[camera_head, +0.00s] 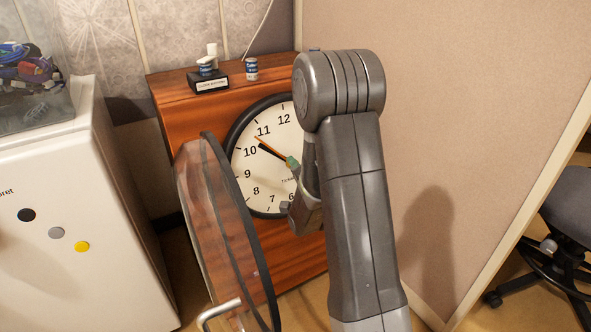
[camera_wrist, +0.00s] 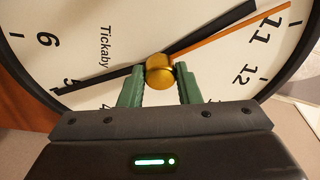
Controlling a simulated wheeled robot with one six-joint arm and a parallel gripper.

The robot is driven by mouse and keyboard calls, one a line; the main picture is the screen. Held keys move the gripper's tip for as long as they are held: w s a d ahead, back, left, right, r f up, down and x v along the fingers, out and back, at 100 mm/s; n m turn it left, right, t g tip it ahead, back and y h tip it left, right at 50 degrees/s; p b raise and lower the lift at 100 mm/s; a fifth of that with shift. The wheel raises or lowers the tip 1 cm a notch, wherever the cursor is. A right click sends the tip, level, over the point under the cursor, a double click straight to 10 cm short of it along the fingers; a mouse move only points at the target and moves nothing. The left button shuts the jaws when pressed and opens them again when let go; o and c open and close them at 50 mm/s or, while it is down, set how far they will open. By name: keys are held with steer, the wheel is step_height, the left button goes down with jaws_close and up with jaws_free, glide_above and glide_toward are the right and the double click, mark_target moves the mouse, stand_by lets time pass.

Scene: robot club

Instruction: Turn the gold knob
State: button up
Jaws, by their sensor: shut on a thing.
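The gold knob (camera_wrist: 160,71) is a round brass piece at the centre of a white clock face (camera_wrist: 95,35) marked "Tickaby". My gripper (camera_wrist: 160,84) has green fingers, one on each side of the knob, and is shut on it. In the head view, the clock face (camera_head: 260,170) is set in the front of a wooden cabinet, and my gripper (camera_head: 293,163) reaches its middle. My arm hides the face's right part and the knob there. Black hands and a thin orange hand cross the face.
A round glass door (camera_head: 215,220) with a black rim stands open left of the clock. Small items and a black label block (camera_head: 208,82) sit on the wooden cabinet (camera_head: 180,100). A white cabinet (camera_head: 70,210) stands left; a beige partition (camera_head: 440,100) is right.

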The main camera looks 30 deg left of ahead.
steer(key=o, duration=1)
steer(key=p+v, duration=0.1)
steer(key=v, duration=1.2)
steer(key=shift+s+d+f, duration=0.1)
steer(key=shift+s+d, duration=0.1)
steer(key=shift+d, duration=0.15)
steer(key=shift+w+a, duration=0.1)
steer(key=shift+a, duration=0.05)
steer(key=b+x, duration=0.1)
steer(key=x, duration=1.2)
steer(key=shift+w+a, duration=0.15)
steer(key=shift+a, duration=0.1)
